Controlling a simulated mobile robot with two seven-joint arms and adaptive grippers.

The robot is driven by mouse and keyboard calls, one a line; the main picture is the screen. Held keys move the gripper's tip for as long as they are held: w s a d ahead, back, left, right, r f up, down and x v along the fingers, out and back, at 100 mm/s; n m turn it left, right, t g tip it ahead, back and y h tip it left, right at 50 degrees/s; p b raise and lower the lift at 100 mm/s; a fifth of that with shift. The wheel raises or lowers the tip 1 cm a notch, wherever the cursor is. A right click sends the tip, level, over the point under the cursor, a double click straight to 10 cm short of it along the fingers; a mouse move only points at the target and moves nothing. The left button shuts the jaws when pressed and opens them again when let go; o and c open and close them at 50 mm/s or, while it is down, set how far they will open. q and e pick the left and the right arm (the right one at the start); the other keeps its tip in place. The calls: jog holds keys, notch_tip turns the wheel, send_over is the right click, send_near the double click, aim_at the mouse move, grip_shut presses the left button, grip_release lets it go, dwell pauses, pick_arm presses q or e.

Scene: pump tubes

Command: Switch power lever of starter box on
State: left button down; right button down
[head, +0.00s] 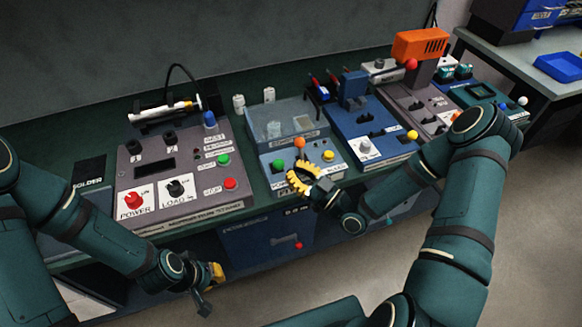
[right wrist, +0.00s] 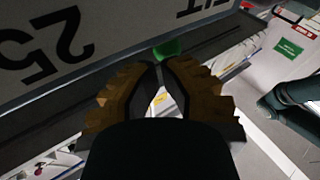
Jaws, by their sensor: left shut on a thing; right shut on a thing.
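A grey box (head: 180,165) at the left has a red knob (head: 133,200) labelled POWER. A blue box (head: 295,118) in the middle has an orange-tipped lever (head: 299,142), a green button (head: 278,164) and a yellow button (head: 328,155). I cannot read which box is the starter box. My right gripper (head: 303,180) is at the blue box's front, just below the orange tip. Its ridged fingers (right wrist: 160,82) are closed together; what they hold is hidden. My left gripper (head: 216,273) hangs low in front of the bench, away from the boxes, shut; what it holds cannot be made out.
Another blue box (head: 352,118) and a box with an orange block (head: 420,45) stand to the right on the bench. A teal box (head: 478,92) is further right. A side table with a blue tray (head: 558,67) is at the far right. The floor in front is clear.

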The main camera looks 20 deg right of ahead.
jog(key=shift+w+a+r, duration=0.2)
jog(key=shift+w+a, duration=0.2)
jog(key=shift+w, duration=0.15)
pick_arm(q)
jog(key=shift+r+p, duration=0.35)
pick_arm(e)
jog(key=shift+w+r+m, duration=0.15)
jog(key=shift+r+m, duration=0.05)
jog(key=shift+m, duration=0.1)
